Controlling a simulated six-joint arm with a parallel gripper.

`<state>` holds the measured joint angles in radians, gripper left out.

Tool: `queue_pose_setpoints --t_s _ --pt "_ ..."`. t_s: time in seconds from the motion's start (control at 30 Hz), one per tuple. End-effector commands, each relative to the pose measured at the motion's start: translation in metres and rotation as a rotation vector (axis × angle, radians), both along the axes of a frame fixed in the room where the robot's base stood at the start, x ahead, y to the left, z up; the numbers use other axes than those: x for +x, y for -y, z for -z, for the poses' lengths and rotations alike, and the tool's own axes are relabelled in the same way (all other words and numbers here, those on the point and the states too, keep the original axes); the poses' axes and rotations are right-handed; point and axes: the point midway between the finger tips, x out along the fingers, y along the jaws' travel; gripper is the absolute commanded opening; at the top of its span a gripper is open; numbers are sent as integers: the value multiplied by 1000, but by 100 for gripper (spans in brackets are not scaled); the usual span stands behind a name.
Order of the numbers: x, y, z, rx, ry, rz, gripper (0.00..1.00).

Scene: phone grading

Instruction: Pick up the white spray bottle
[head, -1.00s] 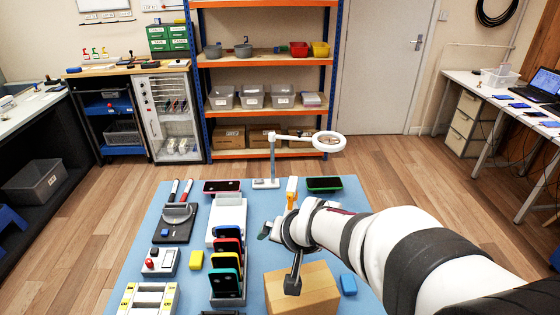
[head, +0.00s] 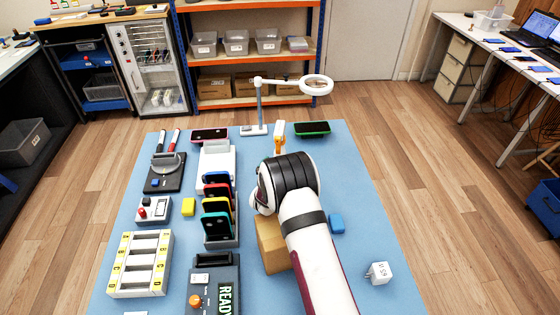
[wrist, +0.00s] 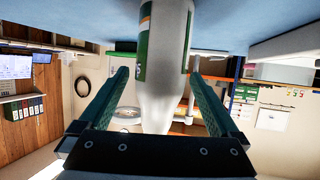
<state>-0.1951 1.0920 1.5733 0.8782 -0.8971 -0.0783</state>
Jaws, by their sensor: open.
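In the wrist view the white spray bottle (wrist: 168,45) with a green and white label stands between the fingers of my gripper (wrist: 158,76). The two green-grey fingers lie one on each side of the bottle. The jaws are open and I see a gap at the left finger; on the right the bottle's edge is close to the fingertip. The picture is upside down, with the blue mat at the top.
A cardboard box (head: 268,246) lies beneath my arm. The mat's right side is mostly clear.

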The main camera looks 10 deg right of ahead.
Motion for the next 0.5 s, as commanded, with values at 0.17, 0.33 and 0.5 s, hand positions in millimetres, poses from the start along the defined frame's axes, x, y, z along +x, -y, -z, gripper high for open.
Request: queue_pose_setpoints --t_s 0.17,0.33,0.5 --pt "0 0 0 0 -1 0 98" --pt "0 0 0 0 -1 0 67" --pt "0 0 0 0 -1 0 37"
